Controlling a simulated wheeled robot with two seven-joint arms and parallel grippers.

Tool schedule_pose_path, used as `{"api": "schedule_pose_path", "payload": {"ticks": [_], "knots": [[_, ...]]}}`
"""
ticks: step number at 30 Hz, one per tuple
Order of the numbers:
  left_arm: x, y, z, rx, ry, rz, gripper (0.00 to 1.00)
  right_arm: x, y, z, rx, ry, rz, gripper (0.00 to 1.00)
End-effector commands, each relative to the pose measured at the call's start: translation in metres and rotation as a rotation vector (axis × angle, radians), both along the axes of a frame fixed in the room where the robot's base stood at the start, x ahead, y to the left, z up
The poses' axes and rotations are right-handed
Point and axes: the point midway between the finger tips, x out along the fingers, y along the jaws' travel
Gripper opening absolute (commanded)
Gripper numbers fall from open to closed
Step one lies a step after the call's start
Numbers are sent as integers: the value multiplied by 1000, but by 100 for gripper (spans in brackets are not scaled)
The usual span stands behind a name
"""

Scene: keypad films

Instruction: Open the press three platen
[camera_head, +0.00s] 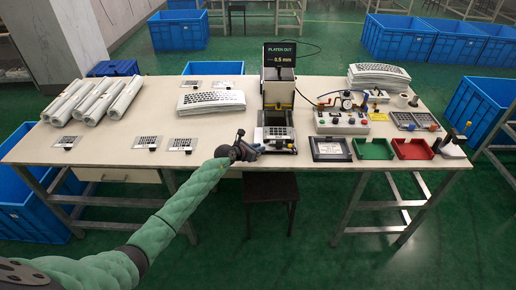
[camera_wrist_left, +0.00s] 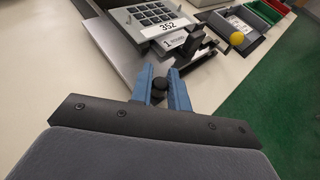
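The press (camera_head: 278,88) stands at the middle of the table. Its black display (camera_head: 280,53) reads "PLATEN OUT" and "0.5 mm". The platen (camera_head: 273,133) is at the foot of the press, with a keypad film (camera_wrist_left: 160,22) marked 352 on it. A round black knob (camera_wrist_left: 160,87) stands at the platen's front left. My left gripper (camera_wrist_left: 161,80) has its blue fingers on both sides of this knob and looks shut on it. In the head view the gripper (camera_head: 252,150) is at the platen's left front corner. My right gripper is not in view.
To the right are a control box (camera_head: 341,122), a framed plate (camera_head: 330,148), a green tray (camera_head: 373,149) and a red tray (camera_head: 413,149). To the left lie white rolls (camera_head: 110,100), a keypad stack (camera_head: 212,101) and small films. The table front left of the gripper is clear.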

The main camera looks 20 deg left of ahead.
Motion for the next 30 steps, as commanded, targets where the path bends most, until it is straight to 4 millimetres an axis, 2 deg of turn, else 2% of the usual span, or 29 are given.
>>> {"api": "schedule_pose_path", "payload": {"ticks": [1, 3, 14, 19, 22, 30], "knots": [[0, 0, 0, 0, 0, 0, 28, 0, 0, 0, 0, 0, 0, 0], [0, 0, 0, 0, 0, 0, 37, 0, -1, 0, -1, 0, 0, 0], [-5, 3, 1, 0, 0, 0, 37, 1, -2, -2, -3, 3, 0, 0], [-23, 13, 8, 2, -1, -1, 37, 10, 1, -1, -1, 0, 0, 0], [-37, 21, 13, 2, -1, 0, 37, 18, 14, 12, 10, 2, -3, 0], [-60, 34, 27, 0, 0, 1, 37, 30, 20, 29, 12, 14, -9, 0]]}}
